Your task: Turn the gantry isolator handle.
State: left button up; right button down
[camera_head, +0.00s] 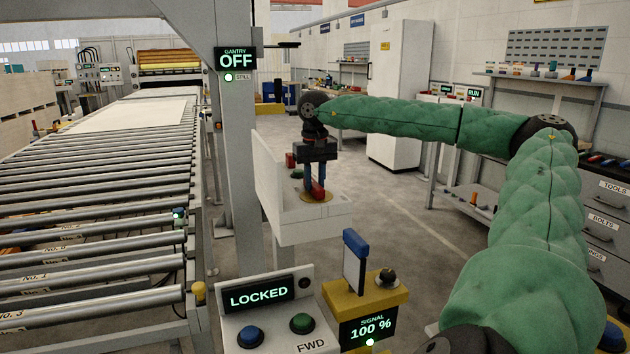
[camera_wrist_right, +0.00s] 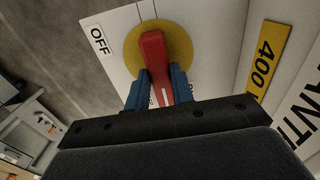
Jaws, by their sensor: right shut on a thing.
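The red isolator handle (camera_wrist_right: 155,60) sits on a round yellow plate (camera_wrist_right: 180,38) on the white gantry isolator box (camera_head: 328,225). In the right wrist view, an OFF label (camera_wrist_right: 99,39) is on the box beside the plate. My right gripper (camera_head: 315,190) reaches down over the box. Its two blue fingers (camera_wrist_right: 160,88) are shut on the red handle, one on each side. The handle's lower part lies between the fingers. The gantry sign (camera_head: 237,60) reads OFF, with a lit STILL lamp below it. My left gripper is not in view.
A roller conveyor (camera_head: 90,220) runs along the left. A control panel (camera_head: 262,297) reading LOCKED, with blue and green buttons, stands in front. A yellow signal box (camera_head: 366,295) reads 100 %. A grey gantry post (camera_head: 237,150) stands left of the isolator box. Open floor lies to the right.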

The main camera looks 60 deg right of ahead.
aim_at(315, 184)
jog(key=c, duration=1.2)
grip_release()
jog(key=shift+r, duration=3.9)
